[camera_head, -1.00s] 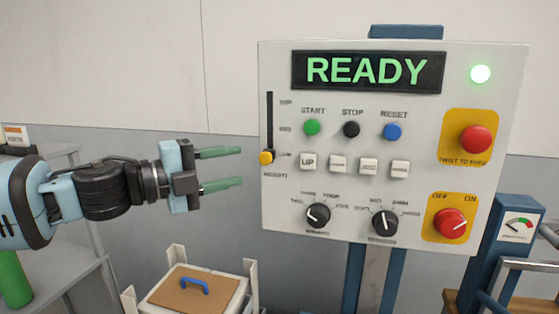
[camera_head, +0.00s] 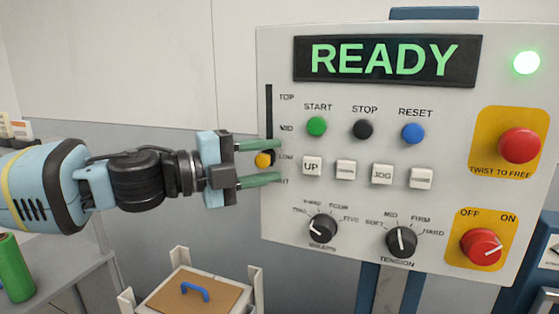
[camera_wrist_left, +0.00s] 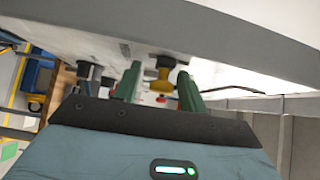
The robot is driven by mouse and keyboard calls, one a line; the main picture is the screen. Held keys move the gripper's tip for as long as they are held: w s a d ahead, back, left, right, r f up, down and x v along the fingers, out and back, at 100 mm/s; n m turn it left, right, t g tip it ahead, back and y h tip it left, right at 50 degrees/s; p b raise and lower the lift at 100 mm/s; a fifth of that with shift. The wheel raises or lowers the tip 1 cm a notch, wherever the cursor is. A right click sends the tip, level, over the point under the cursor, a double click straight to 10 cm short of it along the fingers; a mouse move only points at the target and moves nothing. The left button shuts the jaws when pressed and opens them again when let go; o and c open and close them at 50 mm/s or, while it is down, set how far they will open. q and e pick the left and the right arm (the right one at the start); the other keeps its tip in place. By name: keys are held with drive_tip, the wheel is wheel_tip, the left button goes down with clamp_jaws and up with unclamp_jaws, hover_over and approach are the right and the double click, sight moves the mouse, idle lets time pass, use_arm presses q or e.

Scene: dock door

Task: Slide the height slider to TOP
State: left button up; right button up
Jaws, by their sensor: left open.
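The height slider's yellow knob (camera_head: 262,160) sits low in its dark vertical slot (camera_head: 268,108) at the left edge of the panel, beside the LOW mark. The TOP label (camera_head: 287,97) is near the slot's upper end. My left gripper (camera_head: 276,162) is open, with one green finger above the knob and one below it in the head view. In the left wrist view the knob (camera_wrist_left: 163,66) shows between the spread fingers of my left gripper (camera_wrist_left: 158,82). I cannot tell whether either finger touches it. My right gripper is in neither view.
The grey control panel (camera_head: 375,275) shows READY on its display (camera_head: 385,60), with a green lamp (camera_head: 526,62) lit. The UP button (camera_head: 311,166) and START button (camera_head: 316,126) are close to the right of the fingers.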

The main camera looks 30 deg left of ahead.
use_arm(q)
drive_tip(key=shift+s+r, duration=0.15)
drive_tip(key=shift+s, duration=0.15)
drive_tip(key=shift+c, duration=0.2)
clamp_jaws()
drive_tip(key=p, duration=0.2)
approach(288, 94)
drive_tip(key=x, duration=0.5)
drive_tip(key=shift+d+f, duration=0.1)
drive_tip(key=shift+f, duration=0.1)
drive_tip(key=shift+r, duration=0.25)
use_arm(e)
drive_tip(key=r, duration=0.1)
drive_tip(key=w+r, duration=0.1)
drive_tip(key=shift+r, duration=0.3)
use_arm(q)
drive_tip(key=shift+r, duration=0.1)
drive_tip(key=shift+c, duration=0.6)
unclamp_jaws()
drive_tip(key=shift+w, duration=0.1)
drive_tip(key=shift+o, duration=0.8)
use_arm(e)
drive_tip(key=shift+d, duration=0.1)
